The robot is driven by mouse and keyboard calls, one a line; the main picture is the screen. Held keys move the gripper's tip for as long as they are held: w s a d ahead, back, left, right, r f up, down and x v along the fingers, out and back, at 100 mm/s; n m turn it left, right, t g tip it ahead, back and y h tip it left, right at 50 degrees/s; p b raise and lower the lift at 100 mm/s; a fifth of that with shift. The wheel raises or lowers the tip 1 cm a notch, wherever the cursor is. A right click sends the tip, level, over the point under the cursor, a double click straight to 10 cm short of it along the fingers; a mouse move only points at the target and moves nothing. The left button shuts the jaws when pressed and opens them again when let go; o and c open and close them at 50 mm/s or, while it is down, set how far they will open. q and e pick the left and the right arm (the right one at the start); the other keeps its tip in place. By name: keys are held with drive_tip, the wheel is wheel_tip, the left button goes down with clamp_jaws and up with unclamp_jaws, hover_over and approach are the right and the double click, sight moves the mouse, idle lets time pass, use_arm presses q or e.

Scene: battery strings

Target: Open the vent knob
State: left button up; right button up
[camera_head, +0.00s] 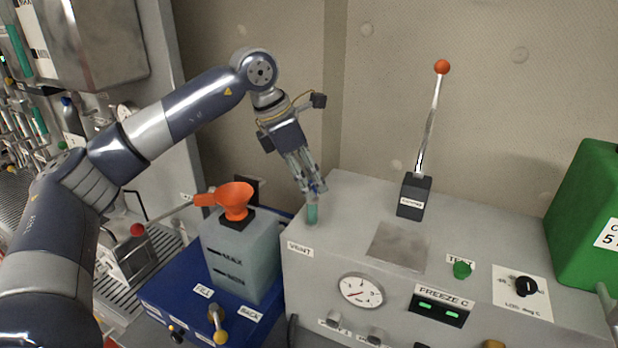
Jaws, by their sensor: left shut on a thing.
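The vent knob (312,214) is a small teal upright piece on the left part of the grey machine's top (350,200), behind the VENT label (300,249). My left gripper (314,192) comes down on it from above and is shut on its upper end. The fingers hide the top of the knob. How far the knob is turned cannot be told. My right gripper is not in view.
A tall lever with a red ball (442,67) stands on the machine to the right. A gauge (361,291) and green TEST button (462,270) are nearer. A tank with an orange funnel (236,201) stands left, and a green box (585,215) right.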

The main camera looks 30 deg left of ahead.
use_arm(q)
drive_tip(key=shift+w+m, duration=0.1)
drive_tip(key=shift+m, duration=0.5)
drive_tip(key=m, duration=0.1)
drive_tip(key=m+g+h, duration=0.1)
drive_tip(key=shift+w+a+r+m, duration=0.1)
drive_tip(key=shift+r+m, duration=0.05)
drive_tip(key=shift+m, duration=0.15)
drive_tip(key=m+g+p, duration=0.1)
drive_tip(key=m, duration=0.3)
drive_tip(key=m+g+p, duration=0.1)
drive_tip(key=m, duration=0.1)
drive_tip(key=shift+w+r+g+p, duration=0.1)
drive_tip(key=shift+w+g+p, duration=0.15)
drive_tip(key=shift+g+p, duration=0.05)
drive_tip(key=m+g, duration=0.1)
drive_tip(key=m, duration=0.2)
drive_tip(key=shift+w, duration=0.1)
drive_tip(key=shift+w+m+g+y, duration=0.1)
drive_tip(key=shift+m+g+y, duration=0.4)
drive_tip(key=shift+m, duration=1.6)
drive_tip(key=o, duration=1.1)
drive_tip(key=shift+c, duration=0.2)
